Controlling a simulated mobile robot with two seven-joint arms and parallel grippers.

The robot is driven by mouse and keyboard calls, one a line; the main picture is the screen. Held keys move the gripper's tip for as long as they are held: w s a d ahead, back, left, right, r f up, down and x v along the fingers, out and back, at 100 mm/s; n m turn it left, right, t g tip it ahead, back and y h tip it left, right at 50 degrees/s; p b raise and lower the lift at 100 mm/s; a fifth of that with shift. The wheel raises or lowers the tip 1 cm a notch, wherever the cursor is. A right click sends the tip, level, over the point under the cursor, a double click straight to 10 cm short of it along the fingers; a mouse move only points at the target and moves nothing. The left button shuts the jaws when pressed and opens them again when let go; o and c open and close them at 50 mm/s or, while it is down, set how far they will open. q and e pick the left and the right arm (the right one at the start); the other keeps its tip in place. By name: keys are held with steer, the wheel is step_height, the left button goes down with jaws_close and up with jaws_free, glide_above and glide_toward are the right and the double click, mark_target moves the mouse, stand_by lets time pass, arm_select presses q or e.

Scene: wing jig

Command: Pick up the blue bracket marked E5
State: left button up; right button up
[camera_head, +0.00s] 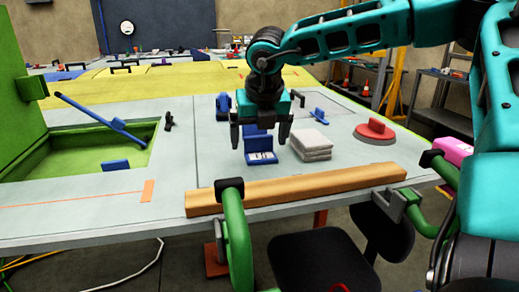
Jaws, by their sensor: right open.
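A blue bracket (261,157) with a white label on its front stands on the grey work table, left of a stack of pale cloths. The marking on the label is too small to read. My right gripper (260,143) points down with its fingers apart. In the picture its two fingers lie to the left and right of the bracket's upper part; I cannot tell the remaining height gap. Another blue bracket (222,106) stands behind and to the left. My left gripper is not in view.
A wooden beam (300,187) lies along the table's front edge, with green clamps (235,225) there. The folded cloths (311,145) sit close to the right. A red disc tool (375,131) lies farther right. A green recess (85,150) holds blue parts at left.

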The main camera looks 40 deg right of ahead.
steer(key=shift+w+f, duration=0.1)
steer(key=shift+f, duration=0.15)
steer(key=shift+c, duration=0.3)
steer(key=c, duration=1.1)
steer(key=shift+r, duration=0.15)
